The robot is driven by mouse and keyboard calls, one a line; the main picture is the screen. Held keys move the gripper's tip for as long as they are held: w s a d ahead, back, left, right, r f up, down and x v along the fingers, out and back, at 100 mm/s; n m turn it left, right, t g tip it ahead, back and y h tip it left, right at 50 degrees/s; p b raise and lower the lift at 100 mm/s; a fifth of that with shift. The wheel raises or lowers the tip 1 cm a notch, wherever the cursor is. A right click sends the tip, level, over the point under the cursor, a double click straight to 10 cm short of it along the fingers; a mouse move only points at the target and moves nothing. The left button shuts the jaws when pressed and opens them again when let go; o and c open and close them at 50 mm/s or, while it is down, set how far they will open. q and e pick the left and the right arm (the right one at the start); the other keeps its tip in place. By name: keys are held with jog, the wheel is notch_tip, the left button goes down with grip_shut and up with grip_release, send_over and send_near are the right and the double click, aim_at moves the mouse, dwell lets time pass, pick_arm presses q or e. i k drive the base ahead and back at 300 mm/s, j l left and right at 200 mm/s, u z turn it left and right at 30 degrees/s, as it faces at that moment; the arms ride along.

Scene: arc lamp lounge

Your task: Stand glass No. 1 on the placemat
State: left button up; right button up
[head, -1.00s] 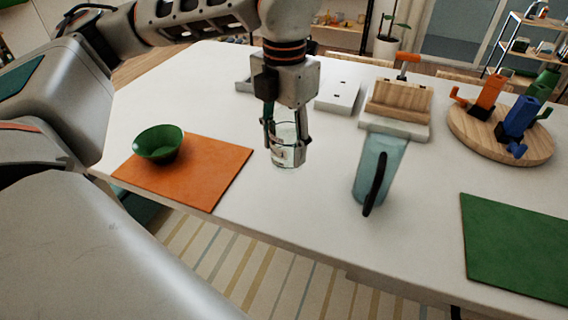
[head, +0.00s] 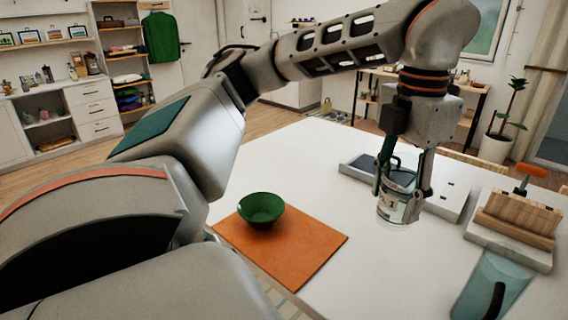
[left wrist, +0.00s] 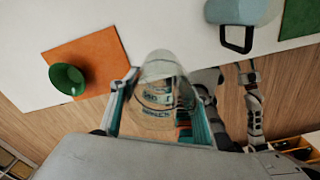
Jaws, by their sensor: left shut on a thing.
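My left gripper (head: 402,190) is shut on a clear glass with a pale label (head: 396,208), on which a "1" can be made out. The glass is upright in the head view. It also shows between the fingers in the left wrist view (left wrist: 158,95). It is over the white table, to the right of the orange placemat (head: 310,252); its height above the top is hard to tell. A green bowl (head: 262,208) stands on that placemat's far left part. In the left wrist view, a grey arm-like shape, perhaps my right gripper (left wrist: 249,76), shows unclearly.
A bluish pitcher (head: 488,288) with a dark handle stands right of the glass. A white block (head: 446,200), a grey tray (head: 362,172) and a wooden holder (head: 518,214) stand behind. A green mat (left wrist: 302,18) lies beyond the pitcher. The orange placemat's right part is bare.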

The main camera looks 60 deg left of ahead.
aim_at(304, 250)
jog(key=k+j+z, duration=0.15)
jog(key=j, duration=0.25)
jog(key=k+j+z, duration=0.15)
jog(key=j, duration=0.2)
jog(key=k+j+z, duration=0.1)
jog(key=j, duration=0.25)
jog(key=k+j+z, duration=0.15)
jog(key=j, duration=0.2)
